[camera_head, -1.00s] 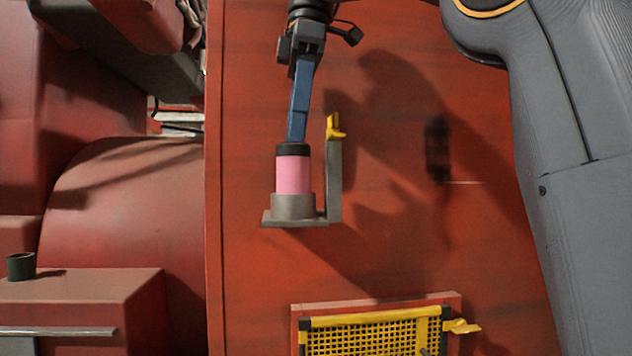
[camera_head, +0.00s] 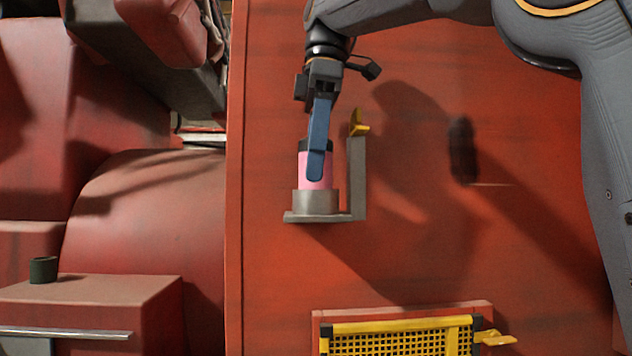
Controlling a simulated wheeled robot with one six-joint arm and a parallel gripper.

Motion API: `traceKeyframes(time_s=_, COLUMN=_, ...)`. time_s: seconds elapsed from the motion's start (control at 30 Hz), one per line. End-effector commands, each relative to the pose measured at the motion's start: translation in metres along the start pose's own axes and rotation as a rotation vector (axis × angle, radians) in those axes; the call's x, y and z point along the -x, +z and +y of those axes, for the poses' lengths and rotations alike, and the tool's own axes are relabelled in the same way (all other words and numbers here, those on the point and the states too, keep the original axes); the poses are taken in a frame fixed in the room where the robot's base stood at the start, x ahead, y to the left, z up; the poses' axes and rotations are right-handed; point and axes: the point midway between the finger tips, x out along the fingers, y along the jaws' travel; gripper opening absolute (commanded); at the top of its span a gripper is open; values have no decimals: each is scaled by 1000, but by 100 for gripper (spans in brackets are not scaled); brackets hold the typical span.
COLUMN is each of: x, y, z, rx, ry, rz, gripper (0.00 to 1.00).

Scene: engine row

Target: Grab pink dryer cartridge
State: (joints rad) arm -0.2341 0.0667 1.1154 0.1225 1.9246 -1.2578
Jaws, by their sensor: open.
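The pink dryer cartridge (camera_head: 303,172) has a dark cap and stands upright in a grey cup-shaped holder (camera_head: 316,203) on a bracket. A yellow lever (camera_head: 358,124) sits at the top of the bracket's upright, right of the cartridge. My gripper (camera_head: 318,176) comes down from above. Its blue finger overlaps the front of the cap and the pink body in this view. The other finger is hidden behind, so I cannot tell whether the fingers touch the cartridge. The gripper is open.
A red wall panel (camera_head: 420,255) is behind the bracket. A yellow mesh grille (camera_head: 395,340) with a yellow handle is below. A small dark cup (camera_head: 43,269) stands on a red ledge (camera_head: 100,290) at the left. A blurred dark item (camera_head: 462,150) is on the right.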

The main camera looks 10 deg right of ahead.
Motion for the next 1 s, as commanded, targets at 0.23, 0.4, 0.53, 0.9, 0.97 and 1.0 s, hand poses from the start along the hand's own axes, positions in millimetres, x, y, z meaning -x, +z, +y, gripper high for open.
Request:
traceKeyframes(time_s=0.23, x=-6, y=0, z=0, rx=0, ry=0, rz=-1, gripper=63)
traceKeyframes(time_s=0.4, x=-6, y=0, z=0, rx=0, ry=1, rz=-1, gripper=52)
traceKeyframes(time_s=0.53, x=-6, y=0, z=0, rx=0, ry=0, rz=-1, gripper=30)
traceKeyframes(time_s=0.9, x=-5, y=0, z=0, rx=0, ry=2, rz=0, gripper=13)
traceKeyframes(time_s=0.97, x=-4, y=0, z=0, rx=0, ry=2, rz=0, gripper=13)
traceKeyframes(time_s=1.0, x=-2, y=0, z=1, rx=0, ry=2, rz=0, gripper=13)
